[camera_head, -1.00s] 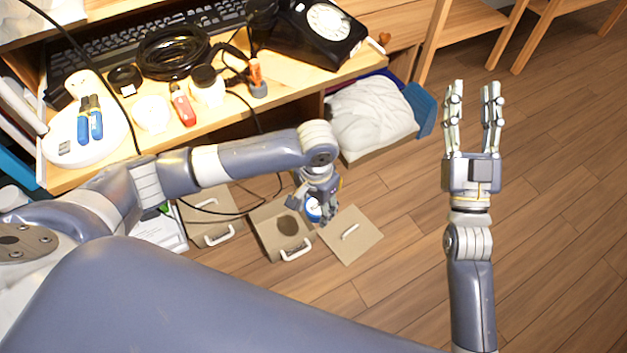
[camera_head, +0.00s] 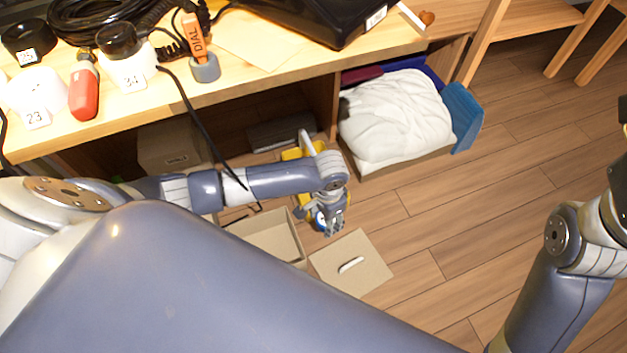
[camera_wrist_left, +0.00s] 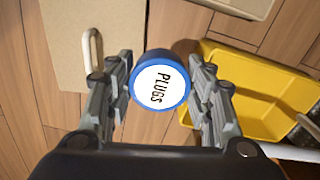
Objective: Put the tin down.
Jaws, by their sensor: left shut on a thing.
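The tin (camera_wrist_left: 160,82) is round, with a blue rim and a white top marked PLUGS. In the left wrist view it sits between the two fingers of my left gripper (camera_wrist_left: 160,95), which is shut on it. In the head view the left gripper (camera_head: 328,222) is low in front of the desk, close to the cardboard lid, with the tin (camera_head: 322,220) partly hidden by the fingers. I cannot tell how high the tin is above the floor. Only an edge of my right gripper (camera_head: 620,180) shows at the right border; its fingers are mostly cut off.
A flat cardboard lid (camera_head: 370,270) with a white handle lies on the floor. An open cardboard box (camera_head: 275,236) is left of it. A yellow bin (camera_wrist_left: 245,90) stands beside the tin. A box of white cloth (camera_head: 395,115) is behind. Wooden floor (camera_head: 440,215) is clear rightward.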

